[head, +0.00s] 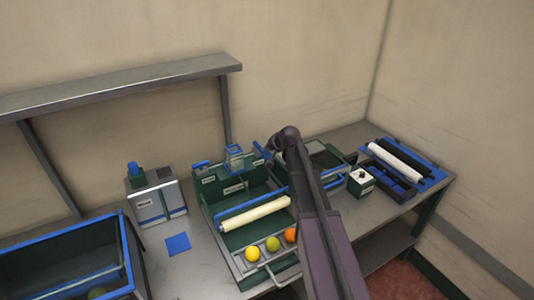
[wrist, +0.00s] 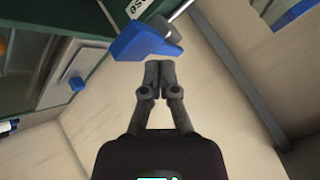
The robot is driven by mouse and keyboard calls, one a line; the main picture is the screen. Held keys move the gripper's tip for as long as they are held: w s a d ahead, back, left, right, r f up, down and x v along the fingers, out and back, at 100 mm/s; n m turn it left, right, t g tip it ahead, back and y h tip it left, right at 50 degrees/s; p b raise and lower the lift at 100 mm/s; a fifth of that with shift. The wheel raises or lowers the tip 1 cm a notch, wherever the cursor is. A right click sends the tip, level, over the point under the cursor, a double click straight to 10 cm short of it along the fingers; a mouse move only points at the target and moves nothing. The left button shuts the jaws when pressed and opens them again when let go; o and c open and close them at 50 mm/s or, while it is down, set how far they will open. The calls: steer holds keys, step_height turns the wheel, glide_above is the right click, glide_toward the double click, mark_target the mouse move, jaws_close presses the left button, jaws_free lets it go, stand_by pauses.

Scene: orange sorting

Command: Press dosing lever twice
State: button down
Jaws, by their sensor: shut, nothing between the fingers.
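In the wrist view a blue lever handle (wrist: 145,40) on a metal rod is right in front of my gripper (wrist: 160,65). The closed fingertips are close below it; I cannot tell whether they touch. A partly cut-off white label sits by the rod. In the head view my gripper (head: 272,145) is at the back of the green sorting station, mostly hidden by my arm. A blue lever (head: 260,149) stands just left of it, probably the same one. Another blue lever (head: 200,164) is at the station's back left. I cannot read which lever is the dosing one.
A cream roller (head: 255,213) crosses the station. Yellow (head: 252,254), green (head: 272,244) and orange (head: 290,235) fruits lie in front. A grey box (head: 155,200) and blue-rimmed crate (head: 128,255) are left. A small green box (head: 361,182) and roller tray (head: 395,165) are right.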

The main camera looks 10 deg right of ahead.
steer(key=shift+r, duration=0.1)
stand_by(0.3)
steer(key=shift+r+p, duration=2.5)
steer(key=shift+p, duration=0.05)
steer(key=s+a+f+n+g+h+b, duration=0.1)
steer(key=s+f+g+b, duration=0.1)
steer(key=s, duration=0.9)
steer(key=s+a+f+n+g+h+b, duration=0.1)
steer(key=s+a+f+n+g+b, duration=0.1)
steer(key=s+f, duration=0.4)
steer(key=s+a+f+n+g+h+b, duration=0.1)
steer(key=s+f+g+b, duration=0.2)
steer(key=s, duration=1.4)
steer(key=shift+a+f+n+g, duration=0.25)
steer(key=shift+f+n+g, duration=0.05)
steer(key=shift+f+g, duration=0.5)
